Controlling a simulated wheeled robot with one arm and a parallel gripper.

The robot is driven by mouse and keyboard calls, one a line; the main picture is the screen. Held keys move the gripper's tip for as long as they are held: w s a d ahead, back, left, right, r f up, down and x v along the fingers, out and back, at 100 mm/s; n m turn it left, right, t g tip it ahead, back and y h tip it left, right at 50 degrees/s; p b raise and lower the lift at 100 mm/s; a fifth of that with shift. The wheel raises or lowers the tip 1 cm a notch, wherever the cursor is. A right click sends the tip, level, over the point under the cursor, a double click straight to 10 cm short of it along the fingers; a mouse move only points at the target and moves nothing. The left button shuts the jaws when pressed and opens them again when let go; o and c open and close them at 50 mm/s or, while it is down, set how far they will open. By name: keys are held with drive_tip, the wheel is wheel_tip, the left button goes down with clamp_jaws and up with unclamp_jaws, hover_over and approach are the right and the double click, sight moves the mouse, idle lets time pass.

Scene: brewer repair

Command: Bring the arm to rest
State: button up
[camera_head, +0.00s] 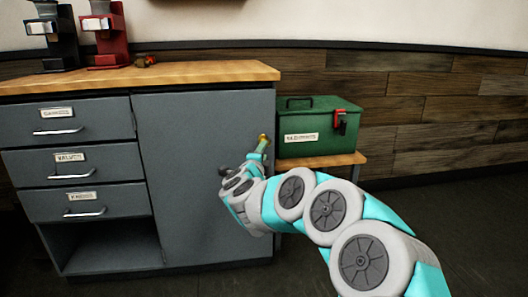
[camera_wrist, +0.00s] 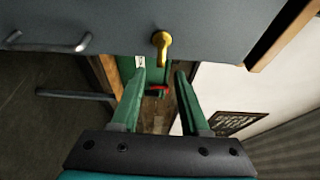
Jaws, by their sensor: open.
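My gripper (camera_head: 261,148) is at the end of my extended arm, in front of the right part of the grey cabinet (camera_head: 203,125). In the wrist view its two green fingers (camera_wrist: 160,74) are spread apart with nothing held between them. A small brass-coloured handle (camera_wrist: 162,46) shows just beyond the fingertips against the grey cabinet. It also shows in the head view (camera_head: 263,138), right at the fingertips. I cannot tell whether a finger touches it.
A green toolbox (camera_head: 318,127) with a red latch stands on a low wooden side table (camera_head: 345,160) right of the cabinet. Red (camera_head: 106,35) and dark (camera_head: 55,40) machines and a small brown-red item (camera_head: 145,61) stand on the wooden countertop (camera_head: 200,73). Floor at right is clear.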

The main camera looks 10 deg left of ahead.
drive_tip(key=s+a+r+n+g+y+p, duration=0.2)
drive_tip(key=s+a+r+n+y, duration=0.35)
drive_tip(key=s+n+y, duration=0.2)
drive_tip(key=s+d+n+g+y+p, duration=0.2)
drive_tip(key=s+n+g, duration=0.4)
drive_tip(key=s, duration=0.4)
drive_tip(key=s+d+f+n+g+h+p, duration=0.1)
drive_tip(key=s+d+f+g, duration=0.3)
drive_tip(key=s+d, duration=0.5)
drive_tip(key=s+d+f+n+g+h+p, duration=0.1)
drive_tip(key=s+d+f+n+g+h, duration=0.2)
drive_tip(key=s+d, duration=0.6)
drive_tip(key=s+d+f+n+g+h+p, duration=0.2)
drive_tip(key=s+d+f, duration=0.4)
drive_tip(key=s, duration=1.6)
drive_tip(key=d+g+h, duration=0.1)
drive_tip(key=d+g, duration=0.1)
drive_tip(key=d, duration=0.1)
drive_tip(key=shift+s+d+f+g+h, duration=0.3)
drive_tip(key=shift+s+f+g+h, duration=0.05)
drive_tip(key=shift+s+g, duration=0.05)
